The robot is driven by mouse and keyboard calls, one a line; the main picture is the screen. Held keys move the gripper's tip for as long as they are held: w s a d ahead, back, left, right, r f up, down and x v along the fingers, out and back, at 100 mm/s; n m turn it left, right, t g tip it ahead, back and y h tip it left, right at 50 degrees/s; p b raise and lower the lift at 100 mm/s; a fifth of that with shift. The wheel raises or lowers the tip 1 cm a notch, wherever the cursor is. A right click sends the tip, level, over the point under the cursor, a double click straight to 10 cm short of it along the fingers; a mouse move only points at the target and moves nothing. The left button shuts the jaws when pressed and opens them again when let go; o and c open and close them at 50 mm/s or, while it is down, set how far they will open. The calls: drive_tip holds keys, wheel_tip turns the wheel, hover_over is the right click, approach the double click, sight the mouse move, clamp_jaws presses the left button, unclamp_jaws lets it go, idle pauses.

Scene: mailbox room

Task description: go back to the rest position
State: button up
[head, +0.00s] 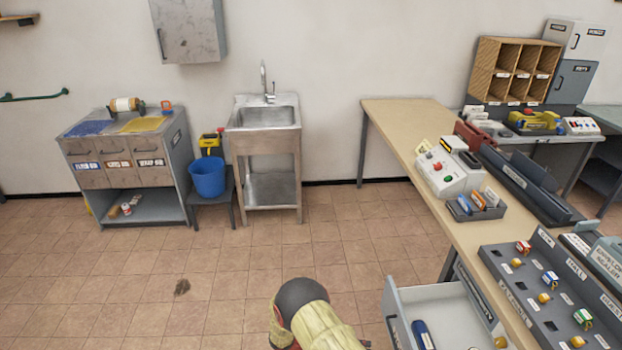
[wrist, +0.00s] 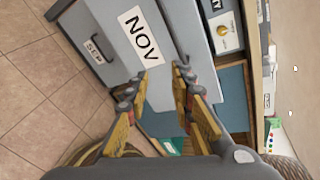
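My gripper (wrist: 161,72) shows in the wrist view with its two yellow-and-grey fingers apart and nothing between them. Its fingertips are in front of a grey drawer front labelled NOV (wrist: 142,38); whether they touch it I cannot tell. In the head view my arm comes in at the bottom middle, and the gripper's fingers cannot be made out there.
An open drawer (head: 397,315) sticks out under the long table (head: 405,135), with a dark blue item (head: 423,335) inside. In the wrist view a SEP drawer (wrist: 95,50) is beside NOV. The sink (head: 265,118) and blue bucket (head: 208,178) stand at the wall.

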drive_tip(key=s+r+m+g+y, duration=0.2)
drive_tip(key=s+m+g, duration=0.1)
drive_tip(key=s+m, duration=0.4)
drive_tip(key=s+a+r+m+y, duration=0.2)
drive_tip(key=s+r+m+y, duration=0.15)
drive_tip(key=r+m, duration=0.5)
drive_tip(key=s+a+r+m+y, duration=0.2)
drive_tip(key=r+m+y, duration=0.3)
drive_tip(key=r, duration=0.6)
drive_tip(key=s+d+r+m+t+y, duration=0.1)
drive_tip(key=s+d+r+m+t, duration=0.1)
drive_tip(key=r, duration=0.7)
drive_tip(key=s+d+r+m+t+y, duration=0.1)
drive_tip(key=s+r+m, duration=0.4)
drive_tip(key=r, duration=0.5)
drive_tip(key=s+d+r+m+t+y, duration=0.2)
drive_tip(key=s+d+r+m+t, duration=0.1)
drive_tip(key=r, duration=0.6)
drive_tip(key=s+m+t, duration=0.1)
drive_tip(key=s+t, duration=0.1)
drive_tip(key=shift+r+t, duration=0.2)
drive_tip(key=shift+t, duration=0.1)
